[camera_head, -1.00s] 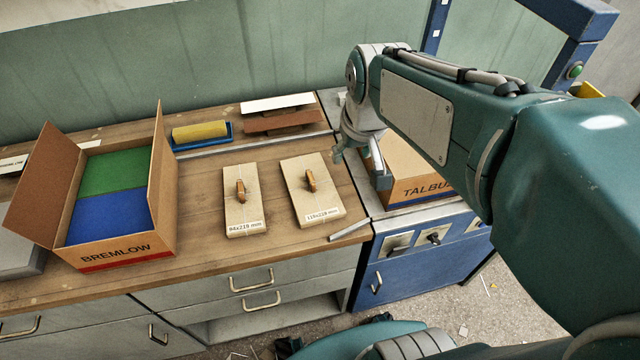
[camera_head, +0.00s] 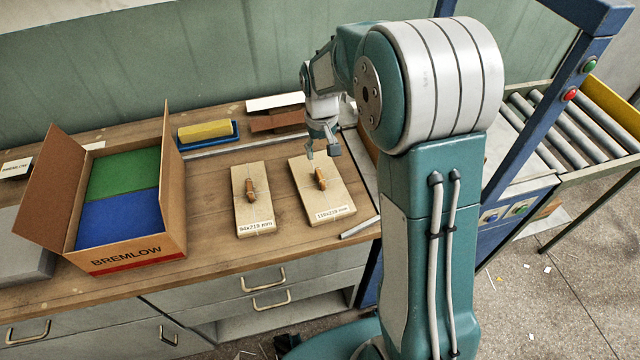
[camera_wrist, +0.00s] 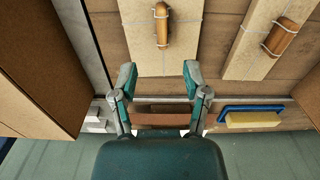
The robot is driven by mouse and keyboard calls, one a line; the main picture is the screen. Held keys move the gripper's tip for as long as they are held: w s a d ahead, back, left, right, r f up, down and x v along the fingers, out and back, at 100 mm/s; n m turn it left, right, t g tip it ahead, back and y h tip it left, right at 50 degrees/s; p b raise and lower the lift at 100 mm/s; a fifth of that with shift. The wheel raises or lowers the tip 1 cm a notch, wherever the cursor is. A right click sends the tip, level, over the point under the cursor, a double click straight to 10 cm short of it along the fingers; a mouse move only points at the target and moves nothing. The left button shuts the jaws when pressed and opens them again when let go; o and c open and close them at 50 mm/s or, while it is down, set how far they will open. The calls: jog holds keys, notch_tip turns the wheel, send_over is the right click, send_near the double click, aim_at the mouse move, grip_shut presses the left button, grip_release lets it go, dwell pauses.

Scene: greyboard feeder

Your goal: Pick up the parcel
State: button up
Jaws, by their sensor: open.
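Two open-flapped or boxy cardboard things are in view, and I cannot tell which is the parcel. The printed BREMLOW box (camera_head: 130,255) stands open on the bench at the left, with green and blue contents. A second brown carton at the right is mostly hidden behind my arm in the head view. Its cardboard fills the left of the wrist view (camera_wrist: 35,70). My gripper (camera_head: 323,152) is open and empty above the back end of the right pale board (camera_head: 327,205). In the wrist view my fingers (camera_wrist: 158,78) are spread apart.
The left pale board (camera_head: 252,215) with a wooden handle lies beside the right one. A yellow block in a blue tray (camera_head: 208,146) and brown strips (camera_head: 277,120) lie at the back. A blue frame (camera_head: 560,90) and roller conveyor (camera_head: 560,120) stand at the right.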

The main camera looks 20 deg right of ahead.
aim_at(320, 174)
jog(key=f, duration=0.4)
jog(key=shift+a, duration=0.2)
jog(key=shift+d+f, duration=0.2)
jog(key=shift+f, duration=0.45)
notch_tip(320, 174, down, 4)
jog(key=shift+r, duration=0.15)
jog(key=shift+a+f, duration=0.2)
jog(key=shift+f, duration=0.15)
grip_shut()
